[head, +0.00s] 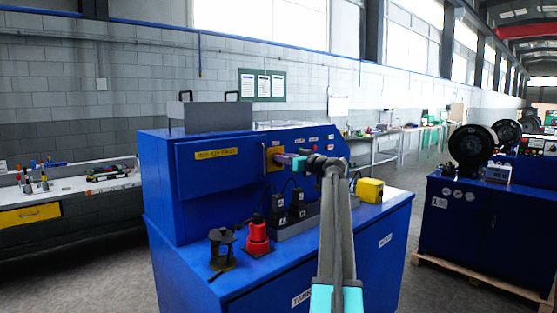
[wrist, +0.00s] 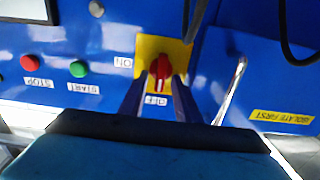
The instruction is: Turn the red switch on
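The red switch (wrist: 160,72) is a rotary knob on a yellow plate (wrist: 148,46) on the blue machine's front panel. Its grip stands upright in the wrist view, with its lower end toward the OFF label (wrist: 157,100). The ON label (wrist: 123,62) is to its left there. My gripper (wrist: 160,82) is open, with one dark finger on each side of the knob; I cannot tell whether they touch it. In the head view my gripper (head: 287,160) reaches the yellow plate (head: 272,157) and hides the knob.
A red STOP button (wrist: 28,62) and green START button (wrist: 78,69) are beside the switch. A metal door handle (wrist: 230,90) is on its other side. A red device (head: 257,238), dark press (head: 222,248) and yellow box (head: 370,190) stand on the machine's ledge.

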